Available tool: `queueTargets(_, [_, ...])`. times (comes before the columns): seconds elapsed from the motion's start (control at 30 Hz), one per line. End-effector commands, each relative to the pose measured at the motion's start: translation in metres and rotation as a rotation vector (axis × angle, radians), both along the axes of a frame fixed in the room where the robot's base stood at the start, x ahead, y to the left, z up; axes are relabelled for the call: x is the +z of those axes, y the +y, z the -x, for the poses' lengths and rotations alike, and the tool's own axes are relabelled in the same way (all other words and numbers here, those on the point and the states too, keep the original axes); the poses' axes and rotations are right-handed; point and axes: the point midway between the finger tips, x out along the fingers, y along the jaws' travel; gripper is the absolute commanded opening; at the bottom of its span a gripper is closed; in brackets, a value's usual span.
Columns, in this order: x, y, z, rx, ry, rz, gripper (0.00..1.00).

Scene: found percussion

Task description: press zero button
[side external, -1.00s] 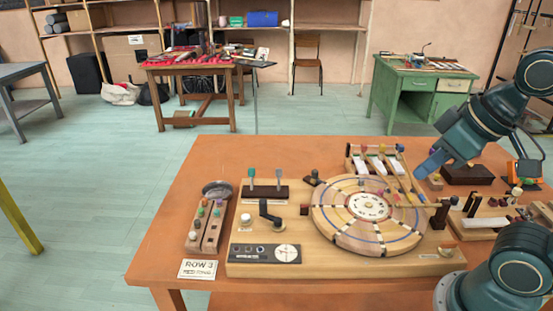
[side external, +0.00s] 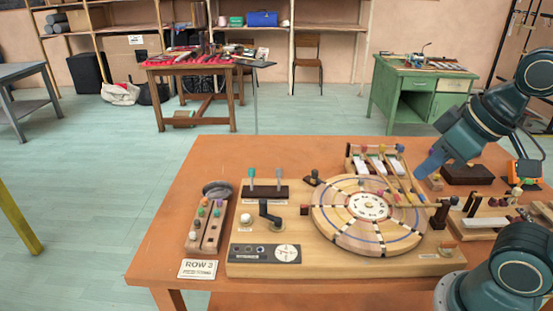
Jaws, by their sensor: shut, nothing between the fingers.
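A wooden board (side external: 350,265) on the orange table carries a large round wooden disc (side external: 345,232) with dark radial marks. At its front left is a dark panel (side external: 250,254) with small round buttons and a white dial (side external: 287,253). A white round knob (side external: 246,218) stands behind the panel, beside a dark crank (side external: 268,212). The lettering is too small to show which button is zero. My gripper (side external: 422,174) is shut and empty, above the right side of the board, apart from the panel and its buttons.
Two levers (side external: 264,183) stand at the board's back left. Wooden beaters (side external: 401,180) lie over the disc's far right side. A peg rack (side external: 206,228) and a ROW 3 card (side external: 198,269) lie left of the board. The table's far left is bare.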

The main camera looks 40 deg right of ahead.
Motion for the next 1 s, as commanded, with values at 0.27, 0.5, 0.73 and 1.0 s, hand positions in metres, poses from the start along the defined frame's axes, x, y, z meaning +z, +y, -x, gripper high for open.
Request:
queueTargets(0.27, [0.0000, 0.0000, 0.0000, 0.000, 0.000, 0.000, 0.00])
queueTargets(0.5, [0.0000, 0.0000, 0.0000, 0.000, 0.000, 0.000, 0.00])
queueTargets(0.73, [0.0000, 0.0000, 0.0000, 0.000, 0.000, 0.000, 0.00])
queueTargets(1.0, [0.0013, 0.0013, -0.0086, -0.004, -0.005, -0.007, 0.00])
